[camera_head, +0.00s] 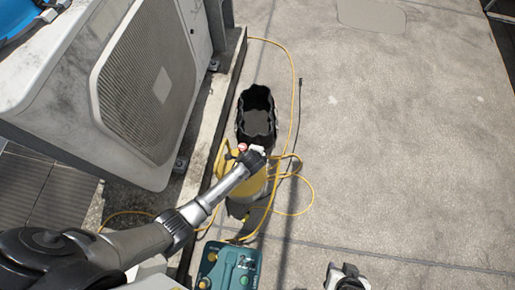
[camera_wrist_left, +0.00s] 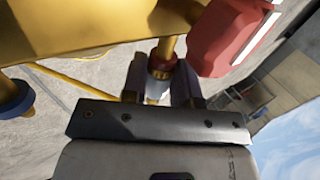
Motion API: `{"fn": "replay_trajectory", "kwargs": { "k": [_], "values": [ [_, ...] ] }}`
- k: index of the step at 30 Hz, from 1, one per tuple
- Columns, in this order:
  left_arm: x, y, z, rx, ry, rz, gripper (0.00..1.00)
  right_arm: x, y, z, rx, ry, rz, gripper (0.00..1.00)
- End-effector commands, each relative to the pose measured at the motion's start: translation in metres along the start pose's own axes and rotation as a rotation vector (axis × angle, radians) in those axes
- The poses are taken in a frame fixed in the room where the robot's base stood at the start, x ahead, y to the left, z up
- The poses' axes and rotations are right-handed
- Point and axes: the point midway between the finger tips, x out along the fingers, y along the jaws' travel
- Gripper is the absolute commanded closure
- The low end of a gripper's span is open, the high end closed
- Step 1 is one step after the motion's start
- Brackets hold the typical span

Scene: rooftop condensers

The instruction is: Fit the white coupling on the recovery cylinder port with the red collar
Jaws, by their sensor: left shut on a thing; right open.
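The yellow recovery cylinder (camera_head: 254,188) stands on the roof floor, with a red part (camera_head: 242,147) at its top. My left gripper (camera_head: 257,151) is at the cylinder's top, shut on a small pale piece that looks like the white coupling; the fingers mostly hide it. In the left wrist view the brass port with the red collar (camera_wrist_left: 161,64) shows between the fingers of that gripper (camera_wrist_left: 166,88). I cannot tell whether coupling and port touch. A blue-collared port (camera_wrist_left: 13,97) is at the left. My right gripper (camera_head: 346,275) is open and empty, low in the head view.
A black open bag (camera_head: 257,112) stands just behind the cylinder. A teal machine (camera_head: 228,267) is in front. A yellow hose (camera_head: 297,90) loops on the floor. The large condenser (camera_head: 140,80) stands close at the left. The concrete floor (camera_head: 410,150) at right is clear.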

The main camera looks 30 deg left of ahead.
Motion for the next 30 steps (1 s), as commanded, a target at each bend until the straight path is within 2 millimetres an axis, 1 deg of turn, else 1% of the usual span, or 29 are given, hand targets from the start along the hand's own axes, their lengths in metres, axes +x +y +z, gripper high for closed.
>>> {"fn": "replay_trajectory", "kwargs": {
  "k": [2,3,9,12,20,30],
  "values": [
    [0.000,0.000,0.001,0.000,-0.003,0.000,1.00,0.000,-0.001,0.000,0.002,0.000,-0.001,0.57],
    [0.000,0.000,0.002,0.000,-0.003,0.000,0.70,0.000,-0.001,0.000,0.003,0.000,-0.002,0.57],
    [0.000,0.000,0.001,0.000,-0.002,0.000,0.51,0.000,-0.002,0.000,0.005,0.001,-0.004,0.57],
    [0.000,0.000,0.001,0.000,-0.002,0.000,0.43,0.000,-0.002,0.000,0.007,0.001,-0.005,0.57],
    [0.000,0.000,-0.001,0.000,-0.001,0.000,0.43,0.000,-0.002,0.000,0.005,0.001,-0.004,0.57],
    [0.000,0.000,-0.026,0.001,-0.001,0.000,0.43,0.000,0.001,0.000,-0.003,0.000,0.002,0.57]
  ]
}}
